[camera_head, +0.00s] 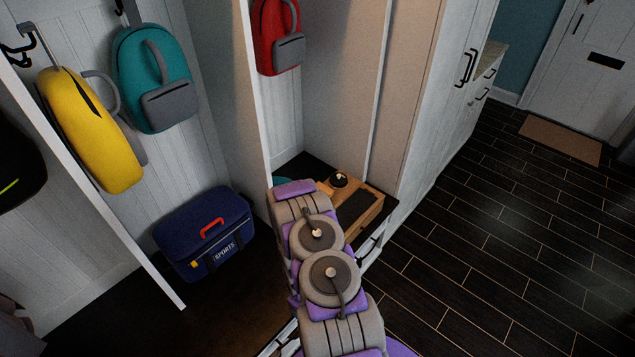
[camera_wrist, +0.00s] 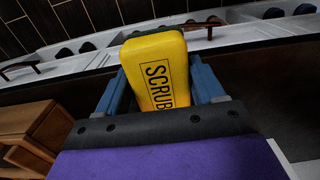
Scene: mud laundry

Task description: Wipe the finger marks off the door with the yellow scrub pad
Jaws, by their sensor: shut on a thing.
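In the wrist view my gripper (camera_wrist: 160,80) is shut on the yellow scrub pad (camera_wrist: 168,62), a block with "SCRUB" printed in black. The pad stands out between the two blue fingers. In the head view my arm reaches toward the bench by the tall cabinet, and its gripper and the pad are hidden from sight. A white door (camera_head: 577,62) with a dark slot stands far off at the upper right, well away from my arm. The tall white cabinet door (camera_head: 445,75) is nearer. I cannot make out finger marks on either.
A wooden box (camera_head: 358,210) sits on the dark bench, and shows in the wrist view (camera_wrist: 30,125). A blue sports bag (camera_head: 205,238) lies left. Yellow (camera_head: 90,125), teal (camera_head: 150,75) and red (camera_head: 272,35) bags hang on the walls. Dark floor (camera_head: 490,230) is clear at right, before a brown doormat (camera_head: 560,139).

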